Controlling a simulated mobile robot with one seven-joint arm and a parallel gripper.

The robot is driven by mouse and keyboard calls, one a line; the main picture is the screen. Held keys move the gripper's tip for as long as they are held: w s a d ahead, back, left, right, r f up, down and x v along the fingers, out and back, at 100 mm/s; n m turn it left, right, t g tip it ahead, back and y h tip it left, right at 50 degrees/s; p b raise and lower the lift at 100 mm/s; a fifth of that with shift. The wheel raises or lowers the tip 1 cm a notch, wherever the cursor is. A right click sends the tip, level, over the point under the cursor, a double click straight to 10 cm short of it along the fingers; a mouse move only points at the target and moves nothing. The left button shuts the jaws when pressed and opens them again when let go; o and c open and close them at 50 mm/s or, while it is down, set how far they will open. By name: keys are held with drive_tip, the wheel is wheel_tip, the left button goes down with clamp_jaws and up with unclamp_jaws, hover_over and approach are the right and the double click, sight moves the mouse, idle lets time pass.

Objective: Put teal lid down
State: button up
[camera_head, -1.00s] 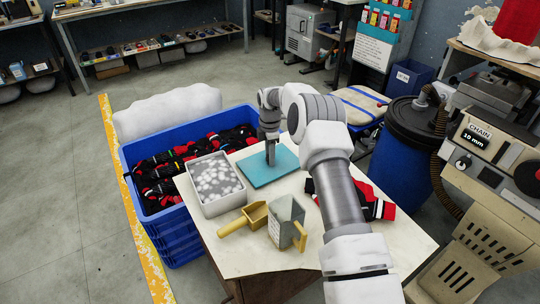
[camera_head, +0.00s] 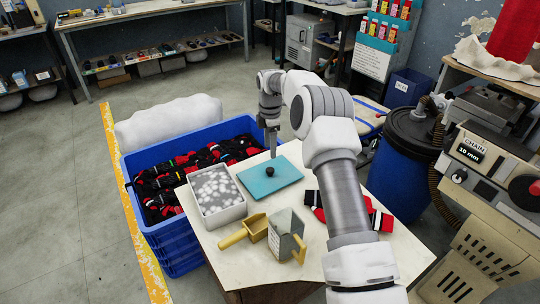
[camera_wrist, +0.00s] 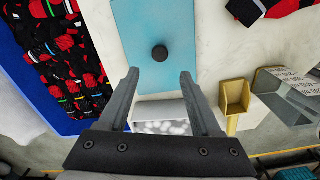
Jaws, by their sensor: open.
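The teal lid (camera_head: 283,182) lies flat on the pale table top, behind and right of the open box. Its round black knob (camera_head: 269,171) points up. My gripper (camera_head: 273,144) is above the lid with its fingers pointing down. In the wrist view the teal lid (camera_wrist: 150,38) and its knob (camera_wrist: 159,53) lie beyond my gripper (camera_wrist: 158,78). The two fingers are spread apart with nothing between them, clear of the knob. The white box (camera_head: 222,215), holding pale lumps, stands uncovered on the table.
A blue crate (camera_head: 160,228) of socks stands at the left. Red and black socks (camera_head: 380,220) lie at the table's right, partly behind my arm.

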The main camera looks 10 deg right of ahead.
drive_tip(key=s+a+r+m+t, duration=0.1)
drive_tip(key=s+r+m, duration=0.3)
drive_tip(key=s+r, duration=0.6)
drive_tip(key=s+r+m+t, duration=0.2)
drive_tip(key=s+r+m, duration=0.3)
drive_tip(key=r, duration=0.9)
drive_tip(key=s+r+m+t, duration=0.1)
drive_tip(key=s+r+m, duration=0.3)
drive_tip(key=s, duration=1.1)
drive_tip(key=s+f+m, duration=0.2)
drive_tip(key=s+m, duration=0.1)
drive_tip(key=s, duration=0.3)
drive_tip(key=s+d+f+m+t, duration=0.1)
drive_tip(key=s+f+m, duration=0.1)
drive_tip(key=s, duration=0.5)
drive_tip(key=shift+s+m+t, duration=0.15)
drive_tip(key=shift+m+t, duration=0.15)
drive_tip(key=shift+m, duration=0.5)
drive_tip(key=shift+r+p, duration=0.1)
drive_tip(key=shift+p, duration=0.2)
wheel_tip(320, 180, up, 15)
drive_tip(key=p, duration=1.4)
drive_tip(key=shift+p, duration=0.4)
